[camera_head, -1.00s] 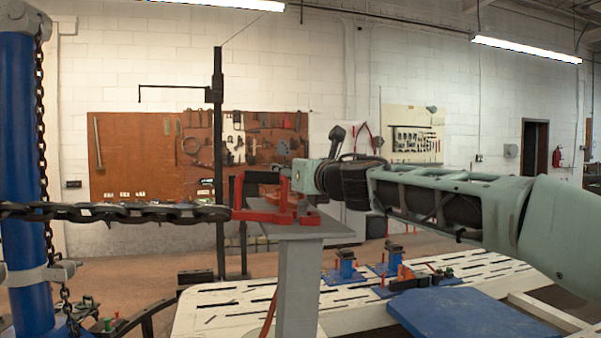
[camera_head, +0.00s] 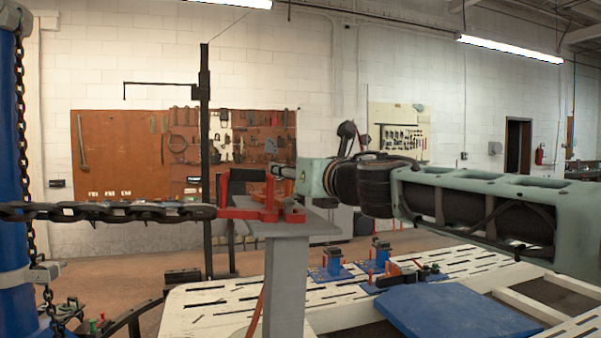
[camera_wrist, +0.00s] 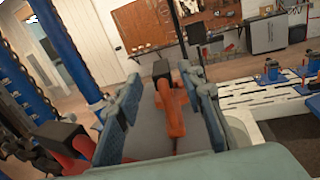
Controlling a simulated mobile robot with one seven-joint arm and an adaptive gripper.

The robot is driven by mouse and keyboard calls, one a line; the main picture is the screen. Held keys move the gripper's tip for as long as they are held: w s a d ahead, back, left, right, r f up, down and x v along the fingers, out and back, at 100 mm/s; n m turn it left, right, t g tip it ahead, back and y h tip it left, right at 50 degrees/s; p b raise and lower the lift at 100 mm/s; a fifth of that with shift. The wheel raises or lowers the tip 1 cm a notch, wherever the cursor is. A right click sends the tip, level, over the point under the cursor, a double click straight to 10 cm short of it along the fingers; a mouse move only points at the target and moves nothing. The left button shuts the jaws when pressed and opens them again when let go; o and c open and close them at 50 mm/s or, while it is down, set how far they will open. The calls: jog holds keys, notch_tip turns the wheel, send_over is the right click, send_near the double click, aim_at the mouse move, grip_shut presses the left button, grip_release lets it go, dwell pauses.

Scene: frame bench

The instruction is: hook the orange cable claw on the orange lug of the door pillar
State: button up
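A red-orange claw piece (camera_head: 240,208) with a black bar across its top stands at the end of a heavy chain. It meets the grey top plate (camera_head: 268,229) of a post. An orange-red upright part (camera_head: 270,196), which looks like the lug, stands on that plate beside it. Whether the two are hooked cannot be told. My gripper (camera_head: 284,172) is level with the upright part, just to its right. In the wrist view, its blue-grey fingers (camera_wrist: 166,110) are wide apart. An orange part (camera_wrist: 172,108) lies between them, with gaps on both sides.
The taut chain (camera_head: 105,211) runs left to a blue column (camera_head: 10,160). A slotted white bench (camera_head: 215,300) with blue clamp stands (camera_head: 328,266) and a blue panel (camera_head: 455,310) lies below. A black stand (camera_head: 205,150) rises behind.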

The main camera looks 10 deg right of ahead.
jog(key=shift+v, duration=2.35)
jog(key=shift+a, duration=0.1)
